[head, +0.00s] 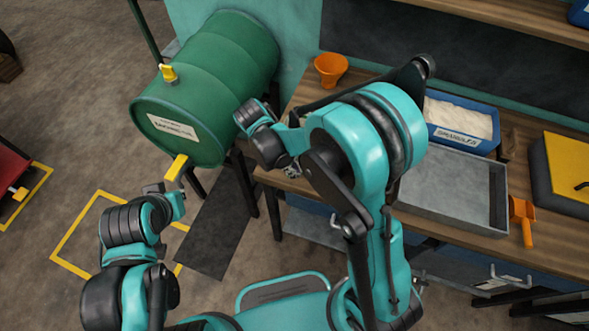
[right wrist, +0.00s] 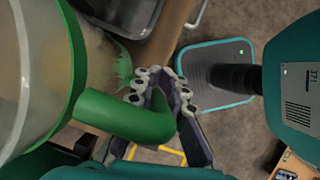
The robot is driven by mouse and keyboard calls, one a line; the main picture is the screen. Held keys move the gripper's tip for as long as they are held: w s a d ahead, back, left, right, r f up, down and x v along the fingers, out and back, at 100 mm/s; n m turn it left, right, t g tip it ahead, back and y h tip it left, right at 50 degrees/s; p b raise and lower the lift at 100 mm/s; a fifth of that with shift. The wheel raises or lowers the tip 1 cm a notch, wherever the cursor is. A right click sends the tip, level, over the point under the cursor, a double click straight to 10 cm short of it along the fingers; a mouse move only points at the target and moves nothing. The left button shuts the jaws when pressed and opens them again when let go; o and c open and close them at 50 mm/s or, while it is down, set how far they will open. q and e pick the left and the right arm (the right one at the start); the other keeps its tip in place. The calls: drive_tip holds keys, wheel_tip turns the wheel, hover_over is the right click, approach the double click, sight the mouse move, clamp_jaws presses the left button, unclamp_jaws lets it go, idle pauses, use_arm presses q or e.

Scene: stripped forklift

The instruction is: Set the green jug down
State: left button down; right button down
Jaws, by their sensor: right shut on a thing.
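In the right wrist view the green jug fills the left side, with a translucent body (right wrist: 30,75) and a thick green handle (right wrist: 130,118). My right gripper (right wrist: 162,98) is shut on this handle, its pale padded fingers around the handle's bend. The jug is seen sideways in this view; whether it touches a surface cannot be told. In the head view my right arm hides the jug and most of the right gripper, above the workbench's left end. My left arm's end (head: 165,203) is at lower left, near the barrel, and its fingers are not clear.
The wooden workbench (head: 445,225) carries an orange funnel (head: 330,69), a grey metal tray (head: 440,205), a blue bin (head: 463,125), an orange scoop (head: 525,218) and a yellow-topped case (head: 570,165). A green barrel (head: 205,85) with yellow taps lies left of the bench.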

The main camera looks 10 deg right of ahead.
drive_tip(key=c, duration=1.6)
unclamp_jaws()
drive_tip(key=shift+o, duration=0.2)
drive_tip(key=shift+r, duration=0.1)
drive_tip(key=p+v, duration=0.3)
drive_tip(key=v, duration=0.9)
